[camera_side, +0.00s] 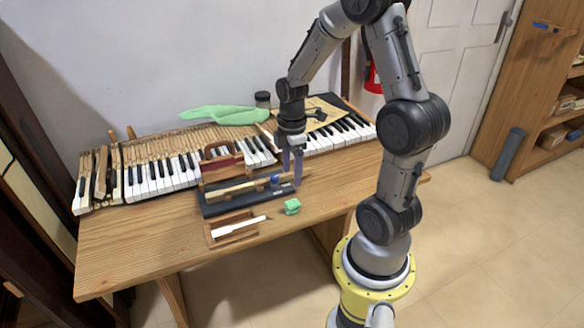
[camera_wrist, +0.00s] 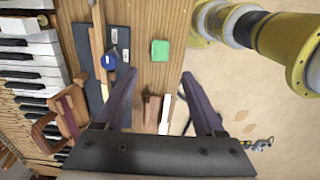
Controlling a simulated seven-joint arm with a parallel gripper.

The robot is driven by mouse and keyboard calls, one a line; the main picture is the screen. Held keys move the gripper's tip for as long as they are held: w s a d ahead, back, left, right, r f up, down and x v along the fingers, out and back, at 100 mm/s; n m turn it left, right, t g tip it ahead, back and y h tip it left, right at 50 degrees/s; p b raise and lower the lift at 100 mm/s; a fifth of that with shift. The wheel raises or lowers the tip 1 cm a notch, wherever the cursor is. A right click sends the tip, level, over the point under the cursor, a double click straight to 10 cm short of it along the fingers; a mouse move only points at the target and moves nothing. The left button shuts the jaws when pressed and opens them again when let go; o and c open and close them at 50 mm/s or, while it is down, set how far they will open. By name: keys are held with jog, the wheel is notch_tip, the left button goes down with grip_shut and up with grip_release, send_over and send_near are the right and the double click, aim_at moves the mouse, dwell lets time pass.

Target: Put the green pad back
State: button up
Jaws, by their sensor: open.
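The green pad (camera_side: 292,207) is a small block lying alone on the bare wooden table, near its front edge. It also shows in the wrist view (camera_wrist: 160,50), beyond the fingertips and between their lines. My gripper (camera_side: 297,178) points down over the right end of the dark tray, behind the pad and apart from it. In the wrist view, the two fingers of my gripper (camera_wrist: 158,76) are spread with nothing between them. The dark tray (camera_side: 212,209) carries a long wooden key stick (camera_side: 232,192) and a blue round piece (camera_side: 275,181); it has pale labels in the wrist view.
A wooden holder (camera_side: 216,240) with a white-ended piece stands in front of the tray. A red-brown wooden rack (camera_side: 222,170) stands behind it. Piano keys (camera_side: 150,180) line the back, with a green cloth (camera_side: 225,115) above. Table around the pad is clear.

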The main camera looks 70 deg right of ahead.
jog(key=a+r+m+t, duration=0.2)
jog(key=a+r+m, duration=0.2)
jog(key=a+r, duration=0.55)
jog(key=s+a+r+m+t, duration=0.3)
jog(key=s+a+r+m, duration=0.2)
jog(key=s+a+r, duration=0.1)
jog(key=shift+s+a+r+t, duration=0.3)
jog(key=shift+s+a, duration=0.55)
jog(key=shift+s, duration=0.3)
